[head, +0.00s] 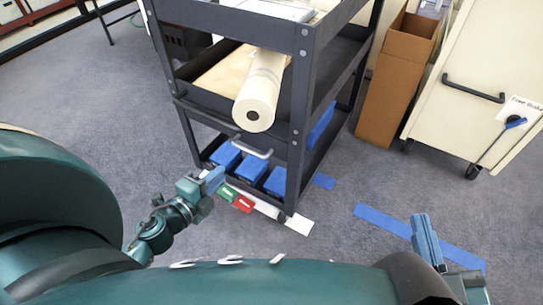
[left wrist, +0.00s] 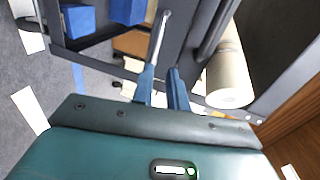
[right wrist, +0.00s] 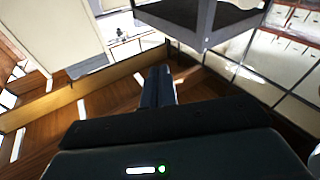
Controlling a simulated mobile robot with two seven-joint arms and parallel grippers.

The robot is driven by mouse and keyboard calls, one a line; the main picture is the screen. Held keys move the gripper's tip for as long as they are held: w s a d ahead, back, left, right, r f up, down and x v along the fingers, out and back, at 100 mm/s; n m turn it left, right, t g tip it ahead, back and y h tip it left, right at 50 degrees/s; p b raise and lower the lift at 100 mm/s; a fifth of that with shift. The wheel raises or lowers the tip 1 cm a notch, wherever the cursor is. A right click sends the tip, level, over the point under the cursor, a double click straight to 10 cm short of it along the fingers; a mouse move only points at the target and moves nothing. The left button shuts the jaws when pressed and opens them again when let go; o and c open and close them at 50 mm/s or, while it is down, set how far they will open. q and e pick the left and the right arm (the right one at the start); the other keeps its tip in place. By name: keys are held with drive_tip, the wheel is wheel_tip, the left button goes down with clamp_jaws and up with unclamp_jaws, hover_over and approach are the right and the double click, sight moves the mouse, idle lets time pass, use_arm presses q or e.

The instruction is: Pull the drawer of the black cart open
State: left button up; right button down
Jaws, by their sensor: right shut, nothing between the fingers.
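The black cart (head: 303,90) stands in front of me, with a dark drawer front (head: 215,122) below its middle shelf. A pale bar handle (head: 253,153) is on the drawer front, which looks flush with the cart. My left gripper (head: 216,176) is just left of and below the handle in the head view. In the left wrist view, its two blue fingers (left wrist: 162,84) are apart, and the handle (left wrist: 160,35) reaches down to the gap between their tips. I cannot tell whether they touch it. My right gripper (head: 424,235) is shut and empty, away from the cart.
A paper roll (head: 260,90) sticks out over the drawer. Blue boxes (head: 275,180) sit on the bottom shelf. Green (head: 227,192) and red (head: 243,204) tags are near its front edge. A cardboard box (head: 395,85) and a cream cabinet (head: 465,125) stand at right.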

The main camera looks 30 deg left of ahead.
sight(248, 151)
use_arm(q)
drive_tip(key=shift+m, duration=0.3)
drive_tip(key=x, duration=1.4)
drive_tip(key=shift+s+f+b, duration=0.1)
drive_tip(key=shift+f+b, duration=0.2)
drive_tip(key=shift+b, duration=0.1)
clamp_jaws()
